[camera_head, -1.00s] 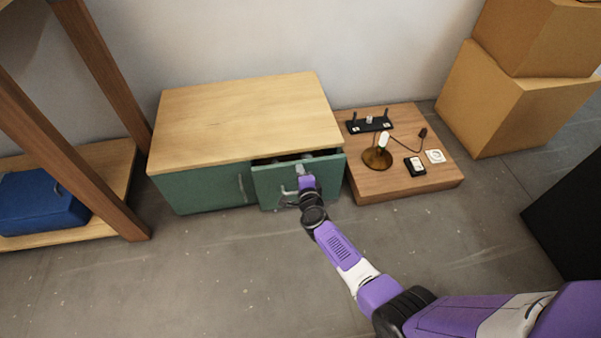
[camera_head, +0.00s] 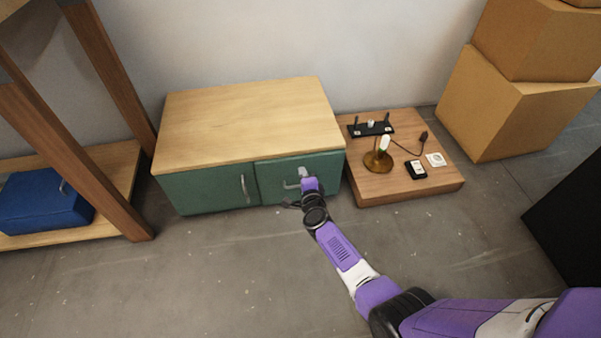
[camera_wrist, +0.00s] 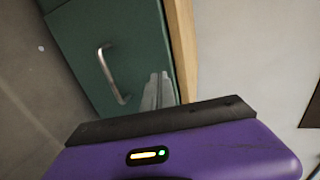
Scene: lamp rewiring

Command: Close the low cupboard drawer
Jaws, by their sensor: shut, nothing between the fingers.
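The low cupboard (camera_head: 245,117) has a pale wooden top and green fronts. Its drawer (camera_head: 325,171) is the right-hand front and now sits about flush with the door (camera_head: 205,188) on the left, with no opening visible above it. My gripper (camera_head: 304,174) is at the drawer front, beside its handle (camera_head: 291,184); whether it touches cannot be told. In the wrist view the green front (camera_wrist: 120,35) and a metal handle (camera_wrist: 112,75) show. The fingers (camera_wrist: 158,92) are shut and empty close to the green front.
A low wooden platform (camera_head: 375,190) to the right holds a small lamp (camera_head: 379,158), a black rack and small parts. Cardboard boxes (camera_head: 510,105) stand far right. A wooden shelf with a blue case (camera_head: 45,200) is at left. The floor in front is clear.

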